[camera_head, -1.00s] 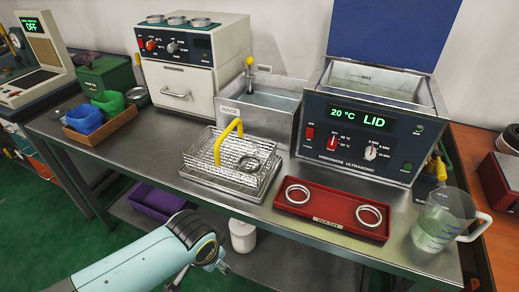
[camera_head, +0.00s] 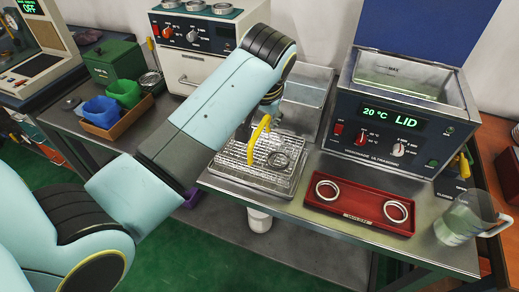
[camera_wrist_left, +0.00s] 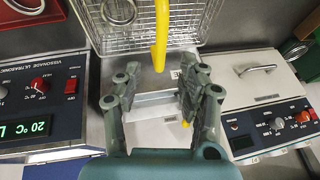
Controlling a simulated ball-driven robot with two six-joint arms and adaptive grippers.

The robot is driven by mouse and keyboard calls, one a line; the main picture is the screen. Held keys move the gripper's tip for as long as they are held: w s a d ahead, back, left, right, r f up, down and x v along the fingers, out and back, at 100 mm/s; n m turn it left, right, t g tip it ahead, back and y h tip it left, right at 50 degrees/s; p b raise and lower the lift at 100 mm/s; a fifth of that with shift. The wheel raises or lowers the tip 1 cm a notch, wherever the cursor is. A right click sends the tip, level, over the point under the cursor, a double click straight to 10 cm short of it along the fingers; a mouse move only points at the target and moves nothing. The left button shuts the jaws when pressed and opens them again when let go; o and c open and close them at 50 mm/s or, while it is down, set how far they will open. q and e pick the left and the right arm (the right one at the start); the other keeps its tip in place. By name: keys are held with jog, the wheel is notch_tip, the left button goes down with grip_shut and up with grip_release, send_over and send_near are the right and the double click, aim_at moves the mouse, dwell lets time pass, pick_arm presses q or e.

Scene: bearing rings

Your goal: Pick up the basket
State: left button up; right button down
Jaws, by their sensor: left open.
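The wire basket (camera_head: 236,158) with its raised yellow handle (camera_head: 257,137) stands on a metal tray on the bench, a metal ring (camera_head: 278,160) inside it. In the left wrist view the basket mesh (camera_wrist_left: 205,22) fills the top, and the yellow handle (camera_wrist_left: 161,30) reaches down between the tips of my open left gripper (camera_wrist_left: 162,84). The jaws hold nothing. In the head view my left gripper (camera_head: 271,104) is mostly hidden by its arm, just above and behind the handle. Whether it touches the handle cannot be told. My right gripper is not in view.
A rinse tank (camera_head: 308,92) stands behind the basket. A red tray (camera_head: 359,206) with two rings and a clear jug (camera_head: 466,217) are at front right. A white oven (camera_head: 188,76) is behind my arm.

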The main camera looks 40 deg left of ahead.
aim_at(260, 127)
pick_arm(q)
jog(key=x, duration=0.7)
jog(key=shift+a+f, duration=0.1)
jog(key=shift+f, duration=0.1)
grip_shut()
jog(key=shift+r, duration=0.1)
